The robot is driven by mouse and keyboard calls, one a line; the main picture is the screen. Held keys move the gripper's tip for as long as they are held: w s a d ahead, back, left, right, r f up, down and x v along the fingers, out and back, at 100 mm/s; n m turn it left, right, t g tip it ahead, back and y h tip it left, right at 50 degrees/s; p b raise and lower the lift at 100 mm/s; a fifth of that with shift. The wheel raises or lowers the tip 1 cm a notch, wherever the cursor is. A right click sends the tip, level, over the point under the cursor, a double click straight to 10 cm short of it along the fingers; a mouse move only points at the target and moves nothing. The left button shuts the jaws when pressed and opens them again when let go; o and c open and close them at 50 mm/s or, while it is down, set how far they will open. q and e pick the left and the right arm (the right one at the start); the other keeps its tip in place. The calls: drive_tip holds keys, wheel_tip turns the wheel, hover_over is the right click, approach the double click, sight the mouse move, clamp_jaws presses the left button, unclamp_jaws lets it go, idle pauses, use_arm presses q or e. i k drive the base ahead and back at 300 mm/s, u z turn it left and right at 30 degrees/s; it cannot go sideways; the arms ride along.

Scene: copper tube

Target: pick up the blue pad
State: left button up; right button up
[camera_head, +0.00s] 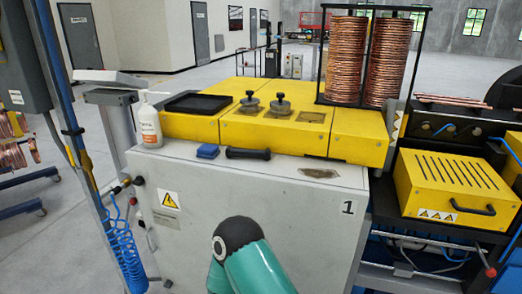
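The blue pad (207,151) is a small flat dark-blue block. It lies on the top front edge of the grey machine cabinet (255,205), just left of a black handle-like bar (248,154). Nothing covers it. Neither of my grippers shows in the head view. Only a teal link of one of my arms is in view at the bottom middle, below the pad and in front of the cabinet; I cannot tell which arm it is.
A white pump bottle (150,122) stands left of the pad. Yellow covers (275,128) with two black knobs rise behind it. Copper coils (345,62) stand in a black frame. A yellow slotted box (455,190) is at right. A blue coiled hose (124,250) hangs at left.

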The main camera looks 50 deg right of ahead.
sight(207, 151)
drive_tip(key=z, duration=0.65)
drive_tip(key=i, duration=1)
drive_tip(key=z, duration=0.05)
